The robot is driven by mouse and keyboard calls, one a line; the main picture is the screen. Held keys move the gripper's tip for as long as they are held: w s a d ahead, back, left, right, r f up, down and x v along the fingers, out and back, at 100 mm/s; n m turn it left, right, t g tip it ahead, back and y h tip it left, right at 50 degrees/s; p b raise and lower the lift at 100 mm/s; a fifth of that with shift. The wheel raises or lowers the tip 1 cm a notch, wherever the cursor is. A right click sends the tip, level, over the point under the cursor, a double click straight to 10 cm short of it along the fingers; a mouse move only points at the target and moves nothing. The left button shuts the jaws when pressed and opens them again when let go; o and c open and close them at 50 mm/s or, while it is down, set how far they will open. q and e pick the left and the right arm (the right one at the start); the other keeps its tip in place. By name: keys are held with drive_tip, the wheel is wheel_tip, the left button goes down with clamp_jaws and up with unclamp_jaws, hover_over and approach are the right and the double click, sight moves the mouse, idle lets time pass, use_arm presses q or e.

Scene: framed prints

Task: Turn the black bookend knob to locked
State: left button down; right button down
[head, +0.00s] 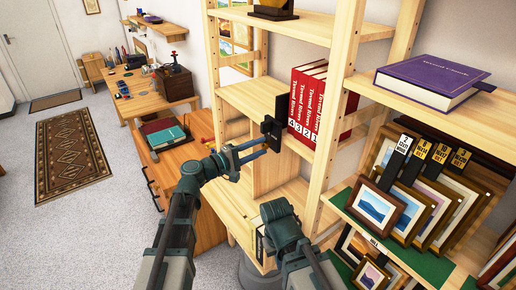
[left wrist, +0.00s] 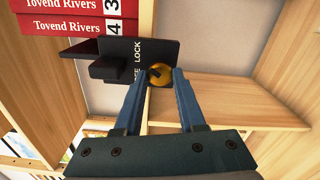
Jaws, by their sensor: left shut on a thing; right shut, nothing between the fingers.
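The black bookend (head: 272,128) stands on the middle shelf against the red books; in the left wrist view its plate (left wrist: 150,48) reads LOCK, with a second word partly hidden by a finger. Its knob (left wrist: 160,72) is round and brass-coloured with a dark mark. I cannot tell which word the mark points to. My left gripper (head: 264,147) reaches in from the left, its blue fingers (left wrist: 158,80) shut on the knob from both sides. My right arm shows low in the head view, but its fingers are not visible.
Red numbered volumes (head: 308,100) stand right of the bookend. A purple book (head: 430,75) lies on the right shelf above framed prints (head: 376,207). A wooden upright (head: 335,110) rises right of the volumes. The shelf left of the bookend (head: 245,95) is bare.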

use_arm(q)
drive_tip(key=shift+m, duration=1.1)
drive_tip(key=c, duration=0.5)
unclamp_jaws()
drive_tip(key=v, duration=1.4)
